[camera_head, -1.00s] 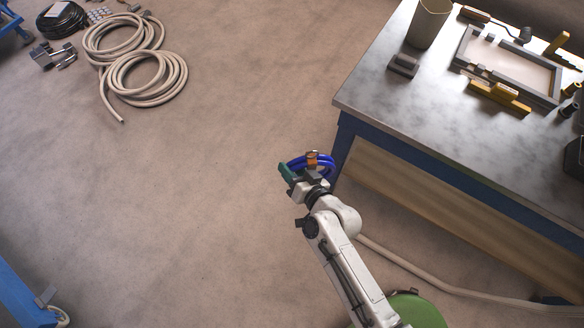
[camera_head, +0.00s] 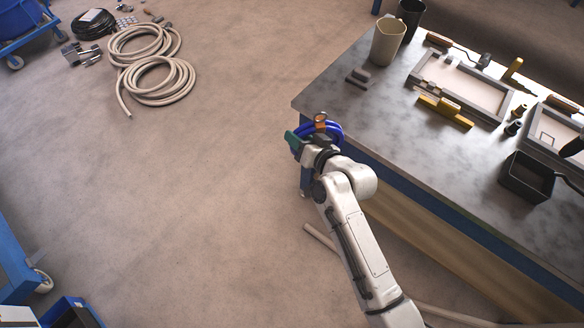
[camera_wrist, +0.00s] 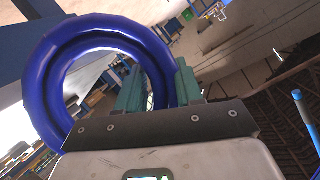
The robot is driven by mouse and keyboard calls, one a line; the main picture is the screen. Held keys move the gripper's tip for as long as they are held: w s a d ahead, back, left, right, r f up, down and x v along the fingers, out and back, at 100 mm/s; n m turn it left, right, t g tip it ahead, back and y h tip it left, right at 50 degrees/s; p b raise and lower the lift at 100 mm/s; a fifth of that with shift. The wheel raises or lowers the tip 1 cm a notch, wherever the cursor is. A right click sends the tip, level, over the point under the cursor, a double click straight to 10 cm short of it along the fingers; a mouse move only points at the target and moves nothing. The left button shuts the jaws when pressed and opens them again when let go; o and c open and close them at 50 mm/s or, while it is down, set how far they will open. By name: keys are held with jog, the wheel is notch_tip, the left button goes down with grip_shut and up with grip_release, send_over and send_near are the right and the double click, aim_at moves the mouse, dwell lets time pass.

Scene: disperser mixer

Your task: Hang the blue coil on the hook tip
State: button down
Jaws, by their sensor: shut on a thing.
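The blue coil (camera_head: 337,133) is a thick ring of shiny blue tubing. It shows large in the wrist view (camera_wrist: 40,84), upright in front of my gripper. My gripper (camera_head: 309,132) is shut on the coil's side, with its green fingers (camera_wrist: 158,88) at the right part of the ring. A small orange-brown piece (camera_head: 320,121) shows at the coil in the head view. In the head view the coil is at the near left corner of the marble-topped bench. I cannot make out a hook tip in either view.
The bench top (camera_head: 375,125) carries a beige cup (camera_head: 387,42), a framed tray (camera_head: 420,68), a yellow tool (camera_head: 446,111) and a black open box (camera_head: 525,177). Beige hoses (camera_head: 158,80) lie on the floor at upper left. The floor left of the bench is mostly clear.

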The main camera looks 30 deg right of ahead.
jog(key=w+d+r, duration=0.3)
jog(key=d+r, duration=0.1)
jog(key=r, duration=0.6)
jog(key=w+d+r+y+p, duration=0.1)
jog(key=w+d+r, duration=0.2)
jog(key=r, duration=0.7)
jog(key=w+d+r, duration=0.2)
jog(key=d+r, duration=0.2)
jog(key=r, duration=0.6)
jog(key=s+d+r+m+h+p, duration=0.15)
jog(key=s+r, duration=0.25)
jog(key=r, duration=1)
jog(key=s+d+r+h, duration=0.25)
jog(key=s+r, duration=0.25)
jog(key=r, duration=0.8)
jog(key=w+d+f+b, duration=0.1)
jog(key=w+d, duration=0.4)
jog(key=w, duration=0.4)
jog(key=shift+f+y, duration=0.35)
jog(key=shift+y, duration=0.05)
jog(key=shift+d+f, duration=0.1)
jog(key=shift+f, duration=0.05)
jog(key=c, duration=0.6)
grip_release()
jog(key=shift+c, duration=0.2)
